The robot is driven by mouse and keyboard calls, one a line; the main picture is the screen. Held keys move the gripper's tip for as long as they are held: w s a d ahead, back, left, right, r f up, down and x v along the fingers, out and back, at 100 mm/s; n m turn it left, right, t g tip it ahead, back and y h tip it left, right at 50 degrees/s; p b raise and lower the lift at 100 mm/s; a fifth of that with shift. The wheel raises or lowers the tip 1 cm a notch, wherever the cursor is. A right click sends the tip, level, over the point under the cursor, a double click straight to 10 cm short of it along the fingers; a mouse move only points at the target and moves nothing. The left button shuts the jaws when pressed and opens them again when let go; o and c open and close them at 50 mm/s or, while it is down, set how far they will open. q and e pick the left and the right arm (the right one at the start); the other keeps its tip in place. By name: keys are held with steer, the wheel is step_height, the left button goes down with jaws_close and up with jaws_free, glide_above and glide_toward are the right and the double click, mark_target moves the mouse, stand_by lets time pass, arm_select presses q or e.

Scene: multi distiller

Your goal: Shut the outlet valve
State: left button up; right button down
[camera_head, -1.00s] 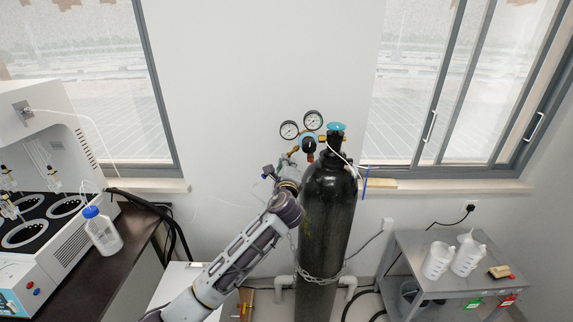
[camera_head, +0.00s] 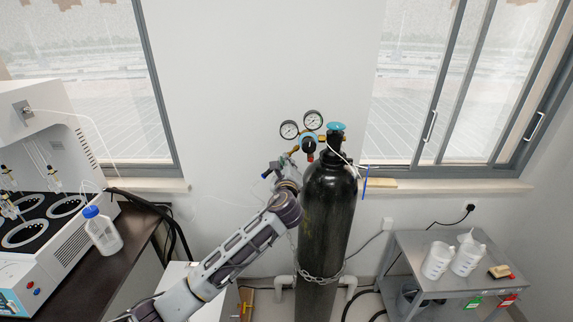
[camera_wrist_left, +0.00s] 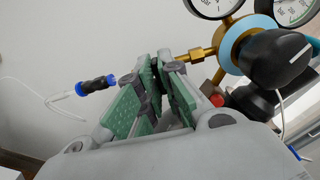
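The gas cylinder (camera_head: 322,210) stands upright against the wall, with the regulator (camera_head: 308,145) on its top left side. My left arm reaches up to the regulator's outlet side, where my left gripper (camera_head: 284,166) sits left of the cylinder neck. In the left wrist view, the green-padded fingers (camera_wrist_left: 162,72) have their tips close together across the line of the brass outlet stem (camera_wrist_left: 197,54). A dark part shows in the narrow gap. The outlet valve is mostly hidden there, so a grip on it is unclear. A black, blue-ended fitting (camera_wrist_left: 90,87) sticks out to the left.
Two gauges (camera_head: 289,130) (camera_head: 313,120) sit above the outlet. A black knob (camera_wrist_left: 278,60) is close on the right in the wrist view. A chain (camera_head: 320,277) rings the cylinder. A grey side table (camera_head: 440,285) stands right; the distiller (camera_head: 60,225) stands left.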

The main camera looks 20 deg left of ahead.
arm_select(q)
steer(key=o, duration=0.5)
steer(key=shift+d+f, duration=0.15)
steer(key=shift+f, duration=0.1)
steer(key=shift+c, duration=0.2)
steer(key=shift+o, duration=0.4)
steer(key=shift+r, duration=0.1)
steer(key=shift+s, duration=0.2)
steer(key=v, duration=1.1)
steer(key=shift+s, duration=0.3)
steer(key=shift+d, duration=0.1)
